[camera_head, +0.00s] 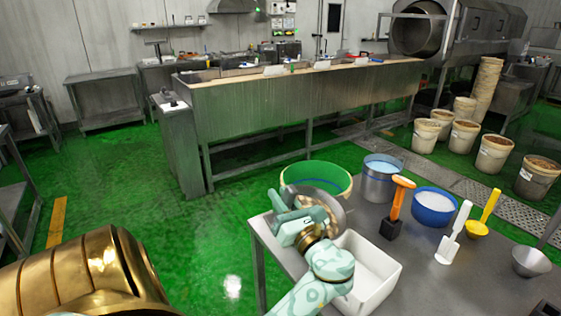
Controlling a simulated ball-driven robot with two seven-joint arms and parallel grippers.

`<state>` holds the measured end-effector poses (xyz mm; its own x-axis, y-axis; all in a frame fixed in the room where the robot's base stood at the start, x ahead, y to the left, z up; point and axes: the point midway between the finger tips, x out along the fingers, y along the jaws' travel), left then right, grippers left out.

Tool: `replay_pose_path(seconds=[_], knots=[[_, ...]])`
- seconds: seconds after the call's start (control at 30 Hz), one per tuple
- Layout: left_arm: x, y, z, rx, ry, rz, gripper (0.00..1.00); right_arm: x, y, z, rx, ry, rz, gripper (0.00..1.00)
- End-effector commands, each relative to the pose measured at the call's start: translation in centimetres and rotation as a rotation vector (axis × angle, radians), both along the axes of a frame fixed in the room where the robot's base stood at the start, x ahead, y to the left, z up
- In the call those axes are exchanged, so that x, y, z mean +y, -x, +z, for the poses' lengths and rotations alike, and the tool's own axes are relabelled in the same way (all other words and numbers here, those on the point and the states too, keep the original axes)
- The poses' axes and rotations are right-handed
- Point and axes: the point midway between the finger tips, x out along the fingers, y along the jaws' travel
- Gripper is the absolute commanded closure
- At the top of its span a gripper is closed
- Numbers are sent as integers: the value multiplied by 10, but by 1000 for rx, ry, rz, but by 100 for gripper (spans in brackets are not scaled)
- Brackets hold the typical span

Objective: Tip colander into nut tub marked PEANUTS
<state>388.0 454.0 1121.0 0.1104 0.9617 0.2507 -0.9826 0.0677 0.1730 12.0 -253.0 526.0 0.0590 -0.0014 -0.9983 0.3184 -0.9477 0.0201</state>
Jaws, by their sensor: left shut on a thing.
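My left gripper (290,218), with a teal patterned arm, is shut on a round metal bowl-like vessel, apparently the colander (328,204), above the left part of the metal table. The gripper hides part of the vessel, and I cannot make out its contents clearly. A green round tub (345,187) is just behind it, partly hidden. A white rectangular tub (385,284) is below and to the right, partly covered by my arm. No PEANUTS marking is readable on any tub. My right gripper is not in view.
On the metal table (420,288) stand a steel pot (379,184), a blue bowl (432,216), an orange-handled tool (397,208), a white scoop (452,238), a yellow ladle (483,219) and a metal funnel (531,262). Several labelled buckets (494,155) stand on the floor behind.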

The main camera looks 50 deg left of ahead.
Motion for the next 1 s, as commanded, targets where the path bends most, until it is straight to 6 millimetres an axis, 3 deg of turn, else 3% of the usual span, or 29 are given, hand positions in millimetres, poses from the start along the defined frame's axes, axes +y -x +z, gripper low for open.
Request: replay_pose_path(seconds=[1.0], knots=[[-17, -9, 20, 79, -152, 1, 100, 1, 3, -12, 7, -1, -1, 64]])
